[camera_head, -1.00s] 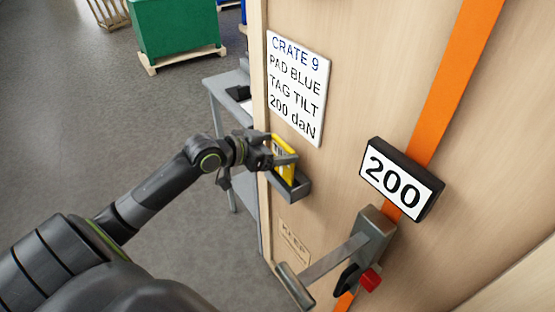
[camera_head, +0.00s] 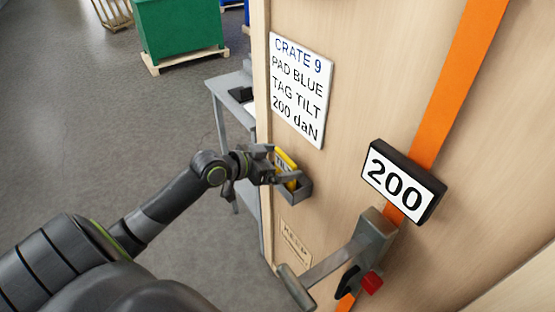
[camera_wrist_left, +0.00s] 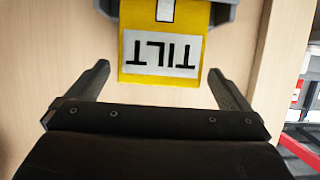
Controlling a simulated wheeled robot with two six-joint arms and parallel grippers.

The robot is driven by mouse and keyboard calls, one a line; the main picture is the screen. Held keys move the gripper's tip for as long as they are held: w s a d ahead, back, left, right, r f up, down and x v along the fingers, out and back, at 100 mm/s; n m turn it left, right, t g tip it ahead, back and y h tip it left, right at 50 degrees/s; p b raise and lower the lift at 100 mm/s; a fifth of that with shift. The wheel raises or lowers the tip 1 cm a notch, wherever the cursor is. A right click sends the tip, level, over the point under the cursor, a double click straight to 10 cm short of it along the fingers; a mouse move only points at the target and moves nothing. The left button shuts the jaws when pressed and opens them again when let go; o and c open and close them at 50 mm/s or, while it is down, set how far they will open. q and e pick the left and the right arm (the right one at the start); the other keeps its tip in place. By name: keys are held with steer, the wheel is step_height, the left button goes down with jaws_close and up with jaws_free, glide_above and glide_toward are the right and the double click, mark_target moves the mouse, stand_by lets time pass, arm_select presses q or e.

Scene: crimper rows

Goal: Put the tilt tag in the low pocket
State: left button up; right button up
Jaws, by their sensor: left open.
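The yellow tilt tag (camera_head: 287,159) stands in the low pocket (camera_head: 302,189), a small dark grey holder on the wooden crate's face. In the left wrist view the tag (camera_wrist_left: 160,68) shows its TILT label upside down, and part of the grey pocket (camera_wrist_left: 222,13) shows at the top edge. My left gripper (camera_head: 277,168) is open, just left of the tag in the head view. In the left wrist view its fingers (camera_wrist_left: 160,82) are spread wide on either side of the tag's near end, with gaps. The pocket's inside is hidden. My right gripper is not in view.
A crate sign (camera_head: 299,90) hangs above the pocket. An orange strap (camera_head: 455,75) carries a 200 display (camera_head: 402,187) and a lever tensioner (camera_head: 350,250) to the right. A grey table (camera_head: 228,88) stands behind the crate edge. Open floor lies at the left.

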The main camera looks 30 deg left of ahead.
arm_select(q)
steer(key=shift+r, duration=0.15)
steer(key=shift+s+a, duration=0.15)
steer(key=shift+s, duration=0.05)
steer(key=p+v, duration=0.2)
steer(key=v, duration=0.9)
steer(key=shift+s, duration=0.2)
